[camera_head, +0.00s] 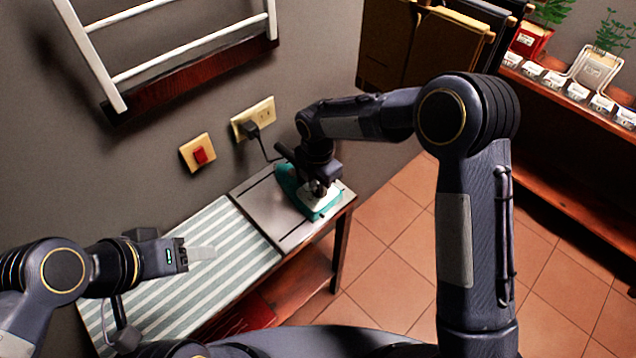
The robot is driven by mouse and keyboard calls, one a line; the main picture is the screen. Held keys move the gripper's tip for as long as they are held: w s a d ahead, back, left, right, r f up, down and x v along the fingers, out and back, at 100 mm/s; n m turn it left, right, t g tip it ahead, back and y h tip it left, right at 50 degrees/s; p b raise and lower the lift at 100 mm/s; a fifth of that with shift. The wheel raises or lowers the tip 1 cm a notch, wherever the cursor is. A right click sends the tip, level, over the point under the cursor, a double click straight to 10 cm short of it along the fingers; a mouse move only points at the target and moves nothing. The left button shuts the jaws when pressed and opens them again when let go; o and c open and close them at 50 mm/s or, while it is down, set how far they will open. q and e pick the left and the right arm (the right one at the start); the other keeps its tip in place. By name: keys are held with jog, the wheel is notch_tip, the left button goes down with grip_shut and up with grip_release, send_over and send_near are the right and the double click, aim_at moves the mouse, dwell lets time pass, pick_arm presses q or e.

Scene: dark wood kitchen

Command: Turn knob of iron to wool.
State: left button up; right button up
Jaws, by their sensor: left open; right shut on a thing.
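The iron (329,205), teal and white, lies on the grey plate at the right end of the ironing table. My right gripper (319,189) reaches down from above and is shut on the top of the iron. It covers most of the iron's upper side, so the knob, its setting and the wool mark cannot be made out. My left gripper (203,254) is open and empty above the striped ironing cover, well to the left of the iron.
The striped cover (215,227) and grey plate (263,205) top the narrow table. A plug sits in the wall socket (262,113), its cord running down toward the iron. A red switch (200,155) is beside it. A shelf with plants stands right; tiled floor (385,285) is clear.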

jog(key=shift+m+b, duration=0.6)
jog(key=shift+m, duration=0.5)
jog(key=m+b, duration=0.1)
jog(key=m, duration=0.1)
jog(key=shift+m, duration=0.3)
jog(key=m+b, duration=0.1)
jog(key=m, duration=0.2)
jog(key=shift+m, duration=0.3)
jog(key=shift+m+b, duration=0.45)
jog(key=shift+m, duration=1.15)
jog(key=shift+r, duration=0.1)
jog(key=o, duration=1)
